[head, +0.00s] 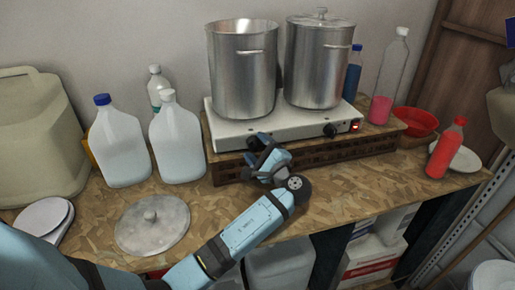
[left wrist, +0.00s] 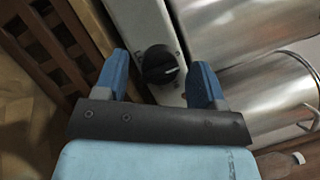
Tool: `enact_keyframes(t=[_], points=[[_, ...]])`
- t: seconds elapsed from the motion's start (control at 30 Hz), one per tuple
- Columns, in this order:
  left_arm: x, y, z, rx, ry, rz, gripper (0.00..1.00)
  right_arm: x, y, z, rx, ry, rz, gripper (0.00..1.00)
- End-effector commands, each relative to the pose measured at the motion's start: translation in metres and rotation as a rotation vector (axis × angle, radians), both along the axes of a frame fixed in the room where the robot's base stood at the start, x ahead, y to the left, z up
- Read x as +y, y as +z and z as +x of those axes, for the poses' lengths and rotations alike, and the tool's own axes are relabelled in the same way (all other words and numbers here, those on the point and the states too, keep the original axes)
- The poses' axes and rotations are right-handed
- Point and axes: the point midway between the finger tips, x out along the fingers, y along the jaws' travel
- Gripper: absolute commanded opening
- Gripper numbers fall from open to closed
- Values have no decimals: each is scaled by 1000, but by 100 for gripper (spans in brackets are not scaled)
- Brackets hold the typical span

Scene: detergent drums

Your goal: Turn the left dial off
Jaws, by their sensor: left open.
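The left dial (left wrist: 160,65) is a round black knob with a white pointer line on the front face of the white double hot plate (head: 290,133). In the head view it is mostly hidden by my gripper. My left gripper (head: 258,150) is open at the hot plate's front. In the left wrist view its two blue fingers (left wrist: 160,72) stand on either side of the left dial, with gaps visible to both sides. The right dial (head: 330,131) is black, with a lit red switch (head: 355,127) beside it. My right gripper is out of view.
Two steel pots (head: 243,80) (head: 316,70) stand on the hot plate, which rests on a brown slatted crate (head: 340,150). White jugs (head: 118,148) stand left, a metal lid (head: 152,222) lies in front. A red bottle (head: 446,150) stands right. The front right of the worktop (head: 340,195) is clear.

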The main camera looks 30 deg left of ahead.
Motion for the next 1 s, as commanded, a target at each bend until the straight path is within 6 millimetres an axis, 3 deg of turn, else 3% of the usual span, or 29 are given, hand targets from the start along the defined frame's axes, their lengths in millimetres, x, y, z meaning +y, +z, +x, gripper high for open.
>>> enact_keyframes(t=[0.23, 0.7, 1.0], points=[[-20, -5, -7, 0, -3, -1, 64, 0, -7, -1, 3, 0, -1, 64], [-111, -21, -41, 0, -1, -3, 64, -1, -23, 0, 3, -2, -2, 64], [-128, -22, -48, 0, 0, 0, 64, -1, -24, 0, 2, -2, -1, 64]])
